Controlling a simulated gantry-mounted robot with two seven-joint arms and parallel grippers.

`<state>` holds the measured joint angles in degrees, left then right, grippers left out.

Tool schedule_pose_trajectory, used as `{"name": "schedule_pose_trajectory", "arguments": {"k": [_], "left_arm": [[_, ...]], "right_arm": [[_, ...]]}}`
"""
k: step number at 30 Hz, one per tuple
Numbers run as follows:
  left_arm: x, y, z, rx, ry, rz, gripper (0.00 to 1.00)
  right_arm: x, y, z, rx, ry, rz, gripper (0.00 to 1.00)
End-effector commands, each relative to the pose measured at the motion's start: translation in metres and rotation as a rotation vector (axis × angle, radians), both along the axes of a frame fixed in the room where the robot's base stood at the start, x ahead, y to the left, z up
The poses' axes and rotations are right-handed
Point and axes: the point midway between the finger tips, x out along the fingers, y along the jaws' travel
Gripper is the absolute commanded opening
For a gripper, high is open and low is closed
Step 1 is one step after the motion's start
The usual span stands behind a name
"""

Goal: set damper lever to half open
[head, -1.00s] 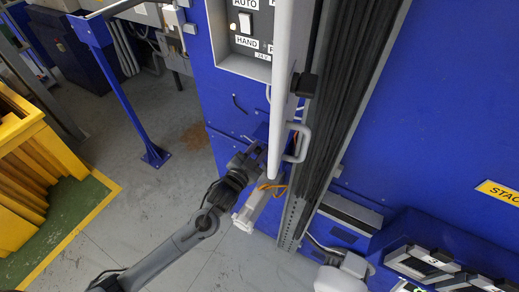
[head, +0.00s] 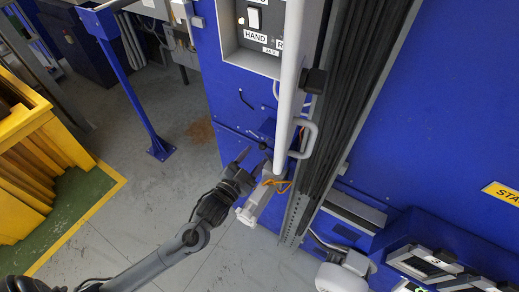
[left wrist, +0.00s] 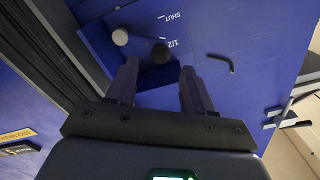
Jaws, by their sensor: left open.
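The damper lever's black ball knob (left wrist: 161,52) shows in the left wrist view, close to the "1/2" mark on the blue panel (left wrist: 205,35). The "SHUT" mark is farther up the panel. In the head view the knob (head: 263,146) sits on the blue machine side, left of the pale upright bar. My left gripper (head: 253,162) is open just short of the knob. In the left wrist view, its fingertips (left wrist: 159,68) stand either side of the line to the knob, with nothing held. My right gripper is out of view.
A pale upright bar (head: 288,90) with a loop handle (head: 306,138) stands close right of the gripper. A grey box with orange wires (head: 262,197) hangs below. A switch panel (head: 258,35) is above. A blue post (head: 133,95) and open floor lie left.

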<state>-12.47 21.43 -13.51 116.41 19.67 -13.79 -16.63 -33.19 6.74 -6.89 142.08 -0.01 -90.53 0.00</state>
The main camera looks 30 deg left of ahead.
Motion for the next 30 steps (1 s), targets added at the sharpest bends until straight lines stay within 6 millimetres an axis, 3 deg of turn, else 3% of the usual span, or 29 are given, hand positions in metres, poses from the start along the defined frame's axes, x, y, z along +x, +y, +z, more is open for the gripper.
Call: {"name": "schedule_pose_trajectory", "arguments": {"k": [3, 10, 26, 30], "left_arm": [[-0.019, 0.000, 0.000, 0.000, 0.001, 0.000, 0.52], [-0.040, -0.001, 0.000, 0.000, -0.001, 0.001, 0.52], [-0.044, -0.001, 0.000, 0.000, -0.001, 0.001, 0.52], [-0.050, -0.002, -0.008, -0.008, 0.018, 0.004, 0.52]], "right_arm": [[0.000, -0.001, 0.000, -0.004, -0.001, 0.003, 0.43], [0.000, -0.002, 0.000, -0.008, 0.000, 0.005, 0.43], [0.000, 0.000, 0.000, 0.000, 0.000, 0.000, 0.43], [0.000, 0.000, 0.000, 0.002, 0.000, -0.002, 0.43]]}}
